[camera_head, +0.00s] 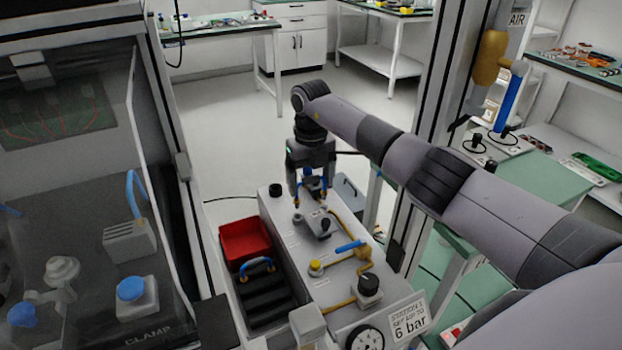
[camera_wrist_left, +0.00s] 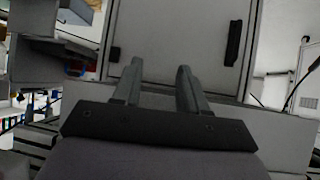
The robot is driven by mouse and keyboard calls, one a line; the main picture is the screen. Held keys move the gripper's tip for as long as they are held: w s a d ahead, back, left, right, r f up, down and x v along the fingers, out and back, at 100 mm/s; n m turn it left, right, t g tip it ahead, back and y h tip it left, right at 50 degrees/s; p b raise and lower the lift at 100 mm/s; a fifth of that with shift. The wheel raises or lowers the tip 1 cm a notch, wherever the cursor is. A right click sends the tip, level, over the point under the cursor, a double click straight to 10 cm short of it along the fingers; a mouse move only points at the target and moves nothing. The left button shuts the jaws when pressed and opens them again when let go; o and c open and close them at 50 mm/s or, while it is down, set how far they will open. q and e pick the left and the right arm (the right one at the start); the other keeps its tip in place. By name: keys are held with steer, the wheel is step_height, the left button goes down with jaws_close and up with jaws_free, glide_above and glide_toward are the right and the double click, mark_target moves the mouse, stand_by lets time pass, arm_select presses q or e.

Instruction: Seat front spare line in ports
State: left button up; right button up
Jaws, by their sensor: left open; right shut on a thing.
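My right gripper (camera_head: 311,196) is shut on a short blue line (camera_head: 315,183) with yellowish ends, over the far end of the grey station top (camera_head: 287,232). A small grey block with a black knob (camera_head: 322,225) stands just in front of it. I cannot tell whether the line's ends touch a port. Another blue line (camera_head: 257,265) arches over a black slotted rack (camera_head: 265,300) at the station's left side. My left gripper (camera_wrist_left: 157,85) is open and empty in the left wrist view, facing a grey cabinet door; it is not seen in the head view.
A red bin (camera_head: 244,241) stands behind the rack. Yellow tubing, a blue-handled valve (camera_head: 350,247), a black knob (camera_head: 369,285) and a gauge (camera_head: 365,338) crowd the station's near end. A glazed enclosure (camera_head: 80,200) stands left. A post (camera_head: 425,130) rises right.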

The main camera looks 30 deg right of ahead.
steer(key=shift+f, duration=0.2)
steer(key=shift+f+b, duration=0.35)
steer(key=shift+f, duration=0.15)
steer(key=shift+f, duration=0.25)
steer(key=shift+f+b, duration=0.6)
steer(key=shift+f, duration=0.1)
steer(key=shift+f+b, duration=0.3)
steer(key=shift+f, duration=0.2)
stand_by(0.5)
steer(key=o, duration=0.9)
